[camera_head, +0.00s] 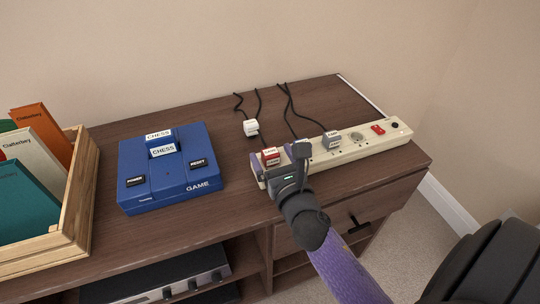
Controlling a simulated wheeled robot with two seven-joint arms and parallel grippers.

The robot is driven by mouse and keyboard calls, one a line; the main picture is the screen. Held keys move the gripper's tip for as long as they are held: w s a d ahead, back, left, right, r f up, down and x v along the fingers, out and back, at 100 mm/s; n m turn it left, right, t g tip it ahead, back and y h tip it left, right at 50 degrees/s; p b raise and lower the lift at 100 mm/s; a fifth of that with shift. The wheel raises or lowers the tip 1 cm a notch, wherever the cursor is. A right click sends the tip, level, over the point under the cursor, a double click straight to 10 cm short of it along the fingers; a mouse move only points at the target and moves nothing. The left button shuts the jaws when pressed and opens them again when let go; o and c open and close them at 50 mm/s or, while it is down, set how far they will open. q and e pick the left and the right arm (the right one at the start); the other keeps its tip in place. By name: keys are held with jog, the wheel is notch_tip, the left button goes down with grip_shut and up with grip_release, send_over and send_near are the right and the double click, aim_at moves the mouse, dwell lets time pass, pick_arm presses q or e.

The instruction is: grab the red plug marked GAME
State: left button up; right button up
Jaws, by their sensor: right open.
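The red plug (270,154) sits upright in the left end of the cream power strip (362,152). It has a small white label, too small to read surely. My right gripper (280,164) comes in from the lower right on a purple arm. Its jaws are open at the strip's left end, close around or just in front of the red plug; I cannot tell whether they touch it. The gripper hides part of the strip and the plug's lower side. My left gripper is out of view.
A grey labelled plug (331,140) sits further right in the strip, near a red switch (378,129). A loose white plug (250,128) lies behind. A blue game console (165,180) and wooden crate (80,200) of cases stand left. Black cables run behind the strip.

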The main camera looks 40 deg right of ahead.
jog(key=shift+w, duration=0.25)
grip_shut()
jog(key=shift+r, duration=0.1)
